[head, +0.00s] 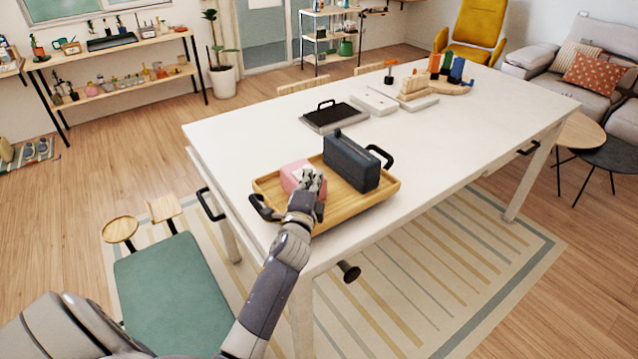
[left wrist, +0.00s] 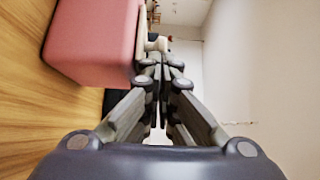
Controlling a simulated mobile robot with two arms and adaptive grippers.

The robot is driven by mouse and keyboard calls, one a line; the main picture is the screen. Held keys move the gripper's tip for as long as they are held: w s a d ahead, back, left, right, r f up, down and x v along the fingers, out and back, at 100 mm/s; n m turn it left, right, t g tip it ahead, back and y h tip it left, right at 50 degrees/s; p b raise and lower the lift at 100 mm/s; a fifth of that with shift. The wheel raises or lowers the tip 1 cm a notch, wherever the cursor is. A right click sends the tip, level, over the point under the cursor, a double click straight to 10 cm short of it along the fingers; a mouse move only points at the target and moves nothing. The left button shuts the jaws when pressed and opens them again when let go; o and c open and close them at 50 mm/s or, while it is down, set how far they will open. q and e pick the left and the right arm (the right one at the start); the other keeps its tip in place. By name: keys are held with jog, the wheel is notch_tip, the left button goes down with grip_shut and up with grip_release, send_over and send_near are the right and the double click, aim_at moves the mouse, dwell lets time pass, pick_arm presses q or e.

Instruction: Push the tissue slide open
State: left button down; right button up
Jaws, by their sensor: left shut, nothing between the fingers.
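A pink box (head: 290,174), which I take for the tissue box, sits in the left part of a wooden tray (head: 356,206) on the white table. My left gripper (head: 312,180) is shut and empty at the right side of the pink box and hides part of it. In the left wrist view the pink box (left wrist: 92,40) fills the upper left, right beside the closed fingertips (left wrist: 160,62). A small cream piece (left wrist: 157,43) shows just beyond the fingertips at the box's edge. I cannot tell whether the fingers touch it. My right gripper is not in view.
A dark blue-grey case (head: 350,163) stands in the tray just right of my gripper. The tray has black handles (head: 381,155) at its ends. Behind it lie a black-topped flat item (head: 334,116) and white boxes (head: 374,101).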

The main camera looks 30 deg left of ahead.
pick_arm(q)
jog(key=shift+w+a, duration=0.35)
jog(key=shift+a, duration=0.45)
jog(key=shift+f, duration=0.1)
jog(key=shift+d, duration=0.1)
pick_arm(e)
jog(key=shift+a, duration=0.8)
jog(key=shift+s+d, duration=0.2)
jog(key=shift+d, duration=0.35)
